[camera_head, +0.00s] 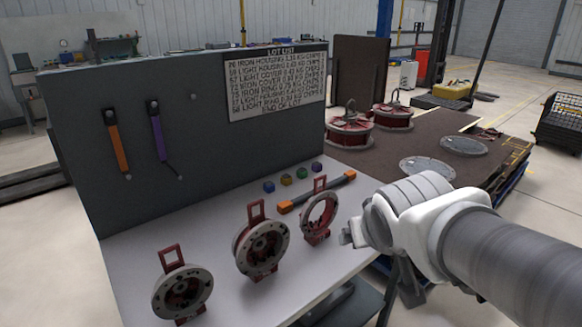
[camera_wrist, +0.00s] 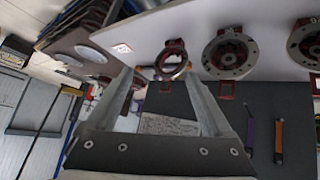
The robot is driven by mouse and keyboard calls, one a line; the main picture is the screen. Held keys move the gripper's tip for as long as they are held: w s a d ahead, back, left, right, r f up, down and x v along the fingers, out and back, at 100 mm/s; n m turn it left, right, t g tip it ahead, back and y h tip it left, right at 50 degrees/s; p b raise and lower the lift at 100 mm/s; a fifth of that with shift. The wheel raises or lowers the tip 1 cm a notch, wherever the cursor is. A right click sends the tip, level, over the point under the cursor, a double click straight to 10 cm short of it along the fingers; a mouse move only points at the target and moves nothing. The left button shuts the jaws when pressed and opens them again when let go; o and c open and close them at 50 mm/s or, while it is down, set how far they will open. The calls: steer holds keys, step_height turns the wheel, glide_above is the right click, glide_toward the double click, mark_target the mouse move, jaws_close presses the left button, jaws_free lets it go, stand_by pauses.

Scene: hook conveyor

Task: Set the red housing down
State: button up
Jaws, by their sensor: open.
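Three red parts with grey flanges and square red loops on top stand on the white bench in the head view: a housing at the left (camera_head: 181,287), a housing in the middle (camera_head: 260,247) and an open ring at the right (camera_head: 305,227). I cannot tell which one the task means. My gripper (camera_head: 349,236) is just right of the ring, open and empty. In the wrist view, the ring (camera_wrist: 172,77) shows upside down between the open fingers (camera_wrist: 158,76), apparently beyond them. The middle housing (camera_wrist: 229,52) is to its right.
A grey panel (camera_head: 75,130) with a lot list (camera_head: 278,84) and hanging orange and purple tools backs the bench (camera_head: 225,290). Small coloured blocks (camera_head: 286,179) and an orange-ended bar (camera_head: 317,193) lie behind the ring. Two red hooked units (camera_head: 350,128) (camera_head: 392,115) stand on the brown table.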

steer(key=s+a+f+g+y, duration=0.1)
steer(key=s+a+g, duration=0.1)
steer(key=s, duration=0.8)
steer(key=shift+s+a+g+y, duration=0.3)
steer(key=shift+g, duration=0.2)
step_height(320, 180, up, 8)
steer(key=p, duration=0.8)
